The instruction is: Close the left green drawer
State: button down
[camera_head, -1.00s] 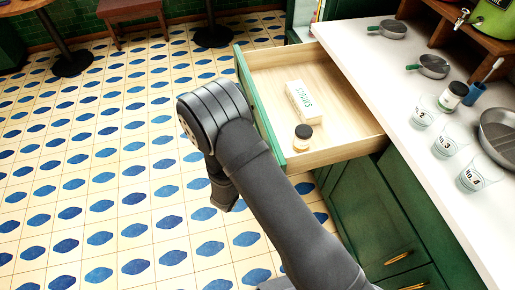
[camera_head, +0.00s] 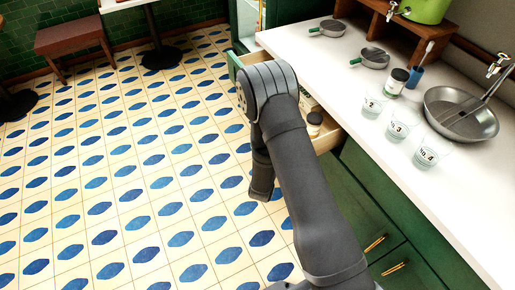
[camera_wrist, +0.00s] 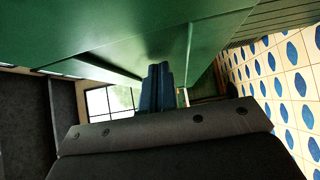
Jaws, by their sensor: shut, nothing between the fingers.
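The left green drawer (camera_head: 235,66) is partly open, standing out a short way from under the white counter. My arm hides most of its front and inside. A small dark-lidded jar (camera_head: 314,120) shows inside it, with part of a white box behind my arm. My gripper (camera_wrist: 157,85) shows in the wrist view as blue fingers, shut and empty, close to green panels. I cannot tell whether the fingertips touch the drawer front. In the head view my arm hides the gripper.
The white counter (camera_head: 400,165) holds small pans, several numbered glasses (camera_head: 397,130), a jar (camera_head: 395,82) and a large steel pan (camera_head: 460,112). Green lower cabinets (camera_head: 365,205) have brass handles. The tiled floor (camera_head: 130,190) at left is clear, with a stool (camera_head: 70,38) at back.

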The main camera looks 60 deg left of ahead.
jog(key=w, duration=1.6)
jog(key=shift+w, duration=0.6)
jog(key=shift+w+r, duration=0.15)
jog(key=s, duration=0.5)
jog(key=shift+s, duration=0.15)
jog(key=v, duration=0.9)
jog(key=shift+s+d, duration=0.15)
jog(key=shift+d, duration=0.2)
